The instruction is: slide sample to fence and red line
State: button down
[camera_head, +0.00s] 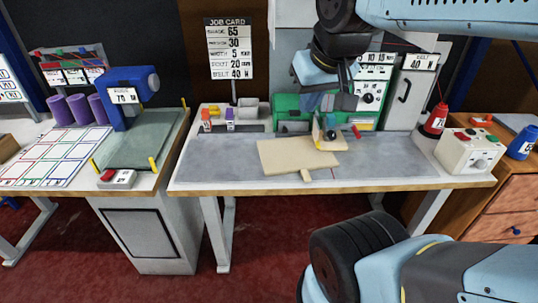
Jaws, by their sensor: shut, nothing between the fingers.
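The sample looks to be a flat beige piece (290,157) with a small tab at its front edge. It lies on the grey top of the middle table, slightly turned. A small upright beige block (328,133) with a dark knob touches or overlaps its back right corner; I cannot tell whether this is the fence. A small red part (357,131) shows just right of it. I cannot make out a red line for certain. My gripper (322,106) points down above the block, in front of the green machine, shut and empty. Whether it touches anything is unclear.
The green machine (285,104) stands at the table's back. A white control box (469,150) and a red bottle (435,119) are at the right. Small bottles (206,119) stand back left. The grey tabletop (215,165) is clear left of the sample.

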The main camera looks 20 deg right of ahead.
aim_at(298, 154)
jog(key=z, duration=0.25)
jog(key=k, duration=0.4)
jog(key=z, duration=0.75)
jog(key=i, duration=0.1)
jog(key=z, duration=1.8)
jog(key=i, duration=0.4)
jog(key=u, duration=3.05)
jog(key=k, duration=0.1)
jog(key=z, duration=1.3)
